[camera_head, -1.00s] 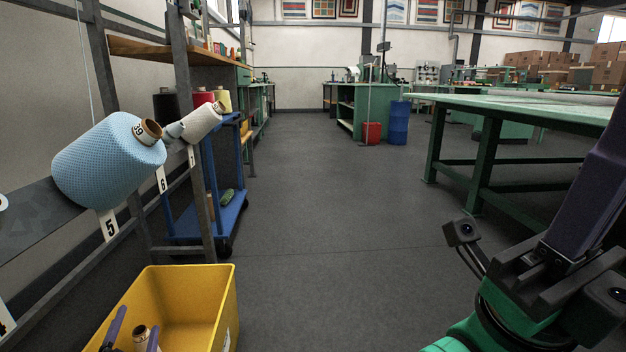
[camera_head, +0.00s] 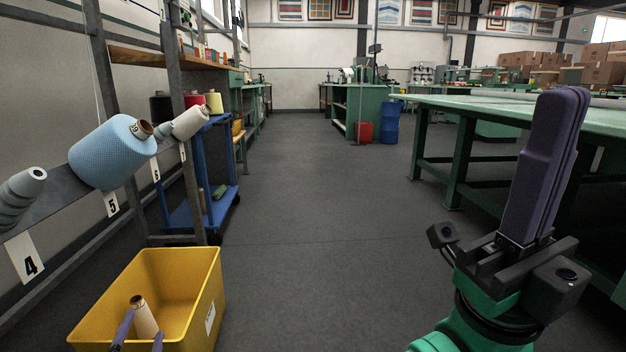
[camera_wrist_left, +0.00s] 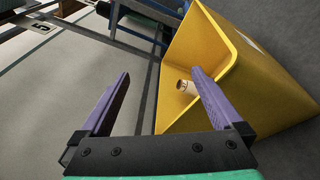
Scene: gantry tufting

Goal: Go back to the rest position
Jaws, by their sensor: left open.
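My left gripper (camera_head: 139,328) is open at the lower left of the head view, low over the near side of the yellow bin (camera_head: 206,290). A small cone with a brown top (camera_head: 147,320) stands in the bin, just beyond the fingers. The left wrist view shows the purple fingers (camera_wrist_left: 160,80) spread apart with nothing held. There the cone (camera_wrist_left: 184,87) appears in the bin (camera_wrist_left: 265,95), partly hidden by the right-hand finger. My right gripper (camera_head: 570,95) points upward at the right, its fingers together and nothing visible between them.
A blue cart (camera_head: 190,215) stands behind. A green table (camera_head: 455,175) is at right. The middle floor is clear.

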